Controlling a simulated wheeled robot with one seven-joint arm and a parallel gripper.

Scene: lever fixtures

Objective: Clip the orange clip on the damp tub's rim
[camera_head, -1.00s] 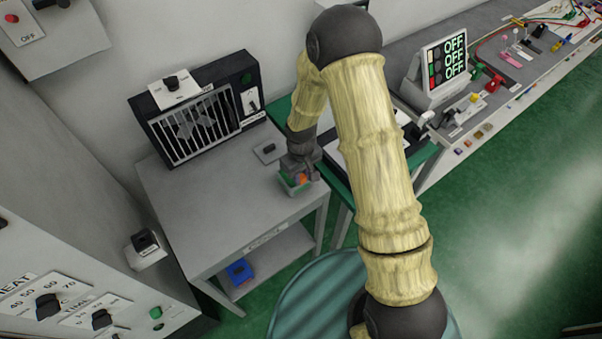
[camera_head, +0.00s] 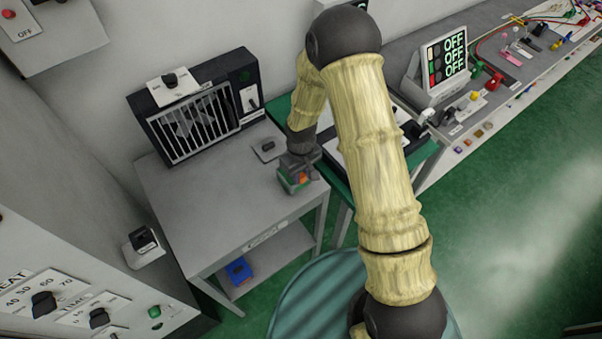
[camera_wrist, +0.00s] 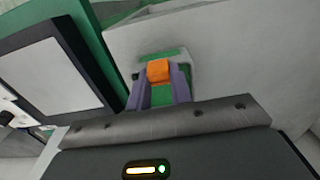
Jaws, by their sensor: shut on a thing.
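My gripper (camera_head: 297,177) is over the front right part of the grey table. In the wrist view its two purple-grey fingers (camera_wrist: 160,84) are shut on the orange clip (camera_wrist: 158,70). The clip also shows as a small orange spot in the head view (camera_head: 300,179). A small tub, grey with green parts (camera_wrist: 190,60), is right at the fingers and partly hidden by them. I take it for the damp tub. I cannot tell whether the clip touches its rim or is just above it.
The grey table (camera_head: 215,195) is mostly bare left of my gripper. A black grilled heater box (camera_head: 195,110) stands at its back. A small plate with a black knob (camera_head: 268,149) lies behind the gripper. A blue object (camera_head: 239,271) sits on the lower shelf.

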